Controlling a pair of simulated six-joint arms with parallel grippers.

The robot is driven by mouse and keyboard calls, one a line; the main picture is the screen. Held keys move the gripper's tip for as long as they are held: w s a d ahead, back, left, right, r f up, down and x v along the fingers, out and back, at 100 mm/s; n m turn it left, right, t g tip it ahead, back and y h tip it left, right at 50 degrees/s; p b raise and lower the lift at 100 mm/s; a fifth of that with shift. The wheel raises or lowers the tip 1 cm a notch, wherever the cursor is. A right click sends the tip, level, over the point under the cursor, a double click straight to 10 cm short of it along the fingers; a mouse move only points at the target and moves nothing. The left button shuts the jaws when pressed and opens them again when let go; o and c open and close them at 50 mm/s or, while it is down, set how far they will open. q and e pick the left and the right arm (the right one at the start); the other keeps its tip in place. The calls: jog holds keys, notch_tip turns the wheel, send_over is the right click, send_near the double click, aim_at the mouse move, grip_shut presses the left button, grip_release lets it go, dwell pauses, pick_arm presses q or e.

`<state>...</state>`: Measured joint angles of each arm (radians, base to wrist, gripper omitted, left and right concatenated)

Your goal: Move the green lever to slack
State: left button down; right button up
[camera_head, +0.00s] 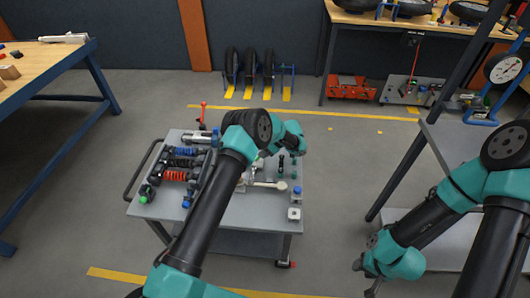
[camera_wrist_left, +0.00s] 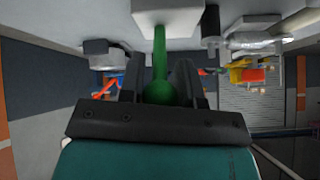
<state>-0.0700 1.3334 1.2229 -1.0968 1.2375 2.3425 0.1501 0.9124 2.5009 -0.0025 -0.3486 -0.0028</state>
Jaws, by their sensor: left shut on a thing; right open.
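In the left wrist view the green lever (camera_wrist_left: 160,48) is a slim stem with a round green knob, joined to a white block (camera_wrist_left: 166,18). The two dark fingers of my left gripper (camera_wrist_left: 158,78) stand on either side of the knob and are shut on it. In the head view my left arm reaches over a grey cart, and its wrist hides most of the grip and the lever. My right gripper (camera_head: 372,287) is open, low at the right of the cart, apart from it and only partly visible. I cannot read any lever position marking.
The grey cart (camera_head: 160,208) carries several shock absorbers (camera_head: 177,163) on its left side and small fittings on its right. A shelf unit (camera_head: 455,140) stands at the right, near my right arm. A wooden-topped bench (camera_head: 45,62) stands at the left.

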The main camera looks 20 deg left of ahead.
pick_arm(q)
jog(key=c, duration=0.8)
grip_release()
jog(key=shift+d, duration=0.1)
jog(key=v, duration=1.7)
jog(key=shift+w+d, duration=0.1)
jog(key=shift+d, duration=0.1)
